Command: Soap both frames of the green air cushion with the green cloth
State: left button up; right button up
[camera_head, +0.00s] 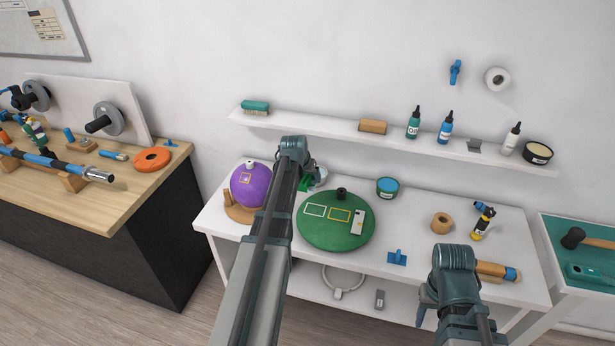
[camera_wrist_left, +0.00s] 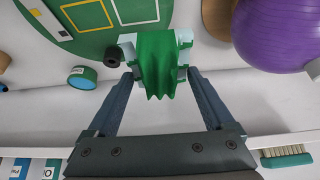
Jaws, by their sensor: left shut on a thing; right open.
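The green air cushion (camera_head: 335,238) is a round disc lying on the white table, with a black valve at its back edge. It carries a white frame (camera_head: 315,210) and an orange-yellow frame (camera_head: 340,214). Both frames also show at the top of the left wrist view, on the cushion (camera_wrist_left: 110,42). My left gripper (camera_wrist_left: 156,42) is shut on the green cloth (camera_wrist_left: 160,68), which hangs in folds. In the head view the cloth (camera_head: 304,184) is mostly behind my left arm, behind the cushion. My right gripper (camera_head: 428,300) is open at the table's front, mostly hidden by its arm.
A purple ball (camera_head: 247,190) sits left of the cushion on a wooden ring. A blue-topped green tin (camera_head: 387,188) stands behind right. A tape roll (camera_head: 441,222) and a wall shelf (camera_head: 340,134) with bottles are nearby.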

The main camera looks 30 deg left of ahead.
pick_arm(q)
jog(key=shift+s+f+b, duration=0.1)
jog(key=shift+f+b, duration=0.3)
jog(key=shift+f, duration=0.2)
notch_tip(320, 180, down, 3)
jog(key=b, duration=0.3)
jog(key=shift+r, duration=0.15)
